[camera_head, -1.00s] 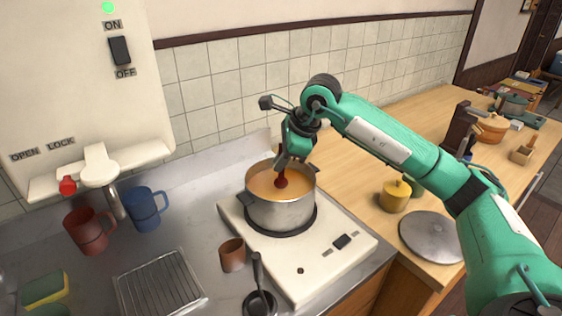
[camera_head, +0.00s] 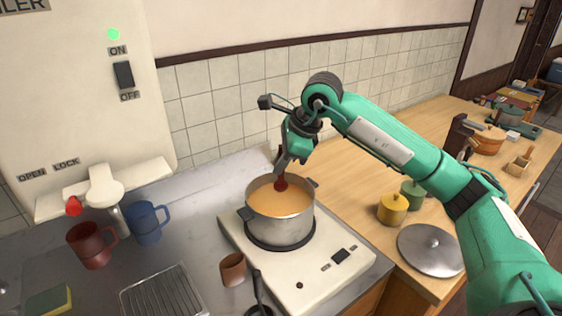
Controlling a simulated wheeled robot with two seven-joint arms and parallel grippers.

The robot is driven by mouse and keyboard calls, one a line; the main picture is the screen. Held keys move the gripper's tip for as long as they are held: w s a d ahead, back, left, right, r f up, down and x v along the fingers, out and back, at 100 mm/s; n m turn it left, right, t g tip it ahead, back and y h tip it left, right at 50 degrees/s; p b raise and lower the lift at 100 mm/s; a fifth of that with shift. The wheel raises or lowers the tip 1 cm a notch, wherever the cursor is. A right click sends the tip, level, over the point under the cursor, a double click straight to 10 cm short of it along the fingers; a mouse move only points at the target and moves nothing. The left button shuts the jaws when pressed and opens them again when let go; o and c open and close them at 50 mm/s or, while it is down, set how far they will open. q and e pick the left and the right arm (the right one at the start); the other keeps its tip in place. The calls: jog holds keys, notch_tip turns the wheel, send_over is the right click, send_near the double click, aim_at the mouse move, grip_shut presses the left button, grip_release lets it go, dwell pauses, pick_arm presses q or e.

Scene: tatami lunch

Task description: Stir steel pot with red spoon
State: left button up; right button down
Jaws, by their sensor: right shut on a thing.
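The steel pot (camera_head: 281,231) stands on the stove's burner, filled with orange soup (camera_head: 275,204). My right gripper (camera_head: 284,168) is above the far side of the pot, pointing down and shut on the red spoon (camera_head: 281,184). The spoon's dark red end shows just below the fingers, over the soup near the far rim. Its handle is mostly hidden by the gripper, and I cannot tell whether its tip touches the soup. My left gripper is out of view.
The white stove (camera_head: 313,282) has a brown cup (camera_head: 232,269) and a dark ladle (camera_head: 257,291) beside it. Red (camera_head: 91,246) and blue (camera_head: 146,224) mugs stand left.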

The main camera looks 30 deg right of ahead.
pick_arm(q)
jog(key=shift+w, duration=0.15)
pick_arm(e)
notch_tip(320, 180, up, 2)
jog(key=shift+r+p, duration=0.1)
jog(key=shift+p, duration=0.6)
jog(key=shift+r+p, duration=0.8)
jog(key=shift+r, duration=0.65)
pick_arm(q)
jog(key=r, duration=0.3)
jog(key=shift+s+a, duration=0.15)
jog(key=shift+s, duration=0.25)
